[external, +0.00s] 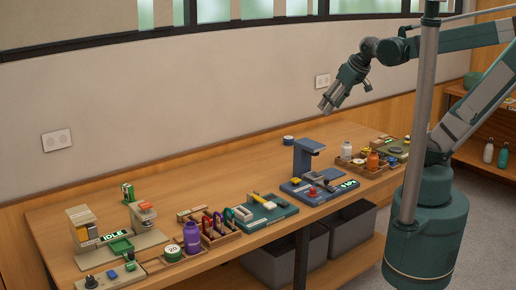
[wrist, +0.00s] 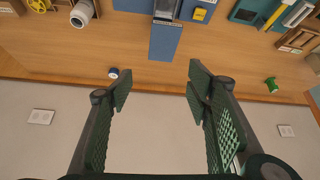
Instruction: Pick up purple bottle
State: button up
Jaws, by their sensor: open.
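The purple bottle (external: 192,238) stands upright near the front edge of the bench (external: 190,180), left of centre in the external view. It has a dark cap and sits beside a wooden tray of carabiners. I do not see the bottle in the wrist view. My gripper (external: 327,104) is raised high above the back of the bench, far to the right of the bottle. In the wrist view my gripper (wrist: 158,85) has its two fingers wide apart with nothing between them.
A wooden tray of carabiners (external: 221,241) is right of the bottle, and a round white item marked 20 (external: 173,253) is left of it. A blue stand (external: 305,158) rises mid-bench. An orange bottle (external: 373,161) stands at right. The back strip of bench is mostly clear.

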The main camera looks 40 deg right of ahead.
jog(key=w+a+n+g+y, duration=0.15)
jog(key=w+a, duration=0.25)
jog(key=a, duration=0.5)
jog(key=w+a+n+g, duration=0.1)
jog(key=w+a+n, duration=0.25)
jog(key=a, duration=0.65)
jog(key=n+g+h, duration=0.1)
jog(key=n+g, duration=0.2)
jog(key=n, duration=0.2)
send_over(191, 224)
jog(key=w+d, duration=1.1)
jog(key=d, duration=0.4)
notch_tip(191, 224, down, 13)
jog(key=s+a+f+n, duration=0.1)
jog(key=s+a+f, duration=0.2)
jog(key=a, duration=0.2)
jog(key=s+a+f+n, duration=0.1)
jog(key=s+a+f, duration=0.2)
jog(key=s+a, duration=0.1)
jog(key=s+a+f+n+g+h, duration=0.1)
jog(key=s+a+f, duration=0.2)
jog(key=a+f, duration=0.1)
jog(key=shift+s+a, duration=0.15)
jog(key=shift+a, duration=0.65)
jog(key=shift+s+a+f, duration=0.25)
jog(key=shift+f, duration=0.1)
jog(key=shift+f, duration=1.3)
